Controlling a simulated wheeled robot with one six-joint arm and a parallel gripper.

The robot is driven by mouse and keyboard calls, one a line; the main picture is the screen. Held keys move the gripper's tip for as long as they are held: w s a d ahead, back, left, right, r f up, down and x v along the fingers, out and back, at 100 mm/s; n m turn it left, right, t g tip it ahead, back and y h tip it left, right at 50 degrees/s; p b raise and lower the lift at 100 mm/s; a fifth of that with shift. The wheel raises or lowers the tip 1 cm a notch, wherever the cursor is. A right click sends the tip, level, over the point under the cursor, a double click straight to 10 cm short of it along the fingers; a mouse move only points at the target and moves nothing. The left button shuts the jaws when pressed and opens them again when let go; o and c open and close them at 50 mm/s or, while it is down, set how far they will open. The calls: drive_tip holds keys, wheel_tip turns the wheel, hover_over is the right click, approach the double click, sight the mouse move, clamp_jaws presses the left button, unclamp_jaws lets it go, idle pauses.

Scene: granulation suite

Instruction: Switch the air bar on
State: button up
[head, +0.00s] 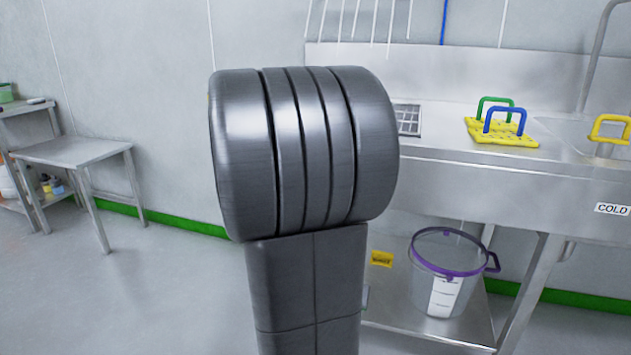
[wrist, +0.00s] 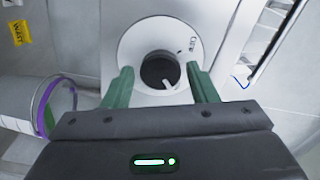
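The wrist view shows a pale round plate (wrist: 133,45) with a dark round centre (wrist: 155,68). A short pale pointer-like piece shows at the lower part of that centre, and a small dark marking sits at the plate's upper right. I cannot tell for certain whether this is the air bar's switch. My gripper (wrist: 160,76) is open, its two green fingers apart on either side of the dark centre. In the head view my dark arm hides the gripper and this plate.
A steel sink bench (head: 460,170) stands at the right with yellow handled pads (head: 490,132) on it. A clear bucket (head: 432,285) with a purple rim stands on its lower shelf. A steel table (head: 75,150) is at the left. The floor between is clear.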

drive_tip(key=shift+o, duration=0.4)
drive_tip(key=p+v, duration=0.3)
drive_tip(key=v, duration=1.1)
drive_tip(key=shift+w, duration=0.1)
drive_tip(key=b+x, duration=0.3)
drive_tip(key=x, duration=1)
drive_tip(key=shift+w+d, duration=0.15)
drive_tip(key=shift+w, duration=0.25)
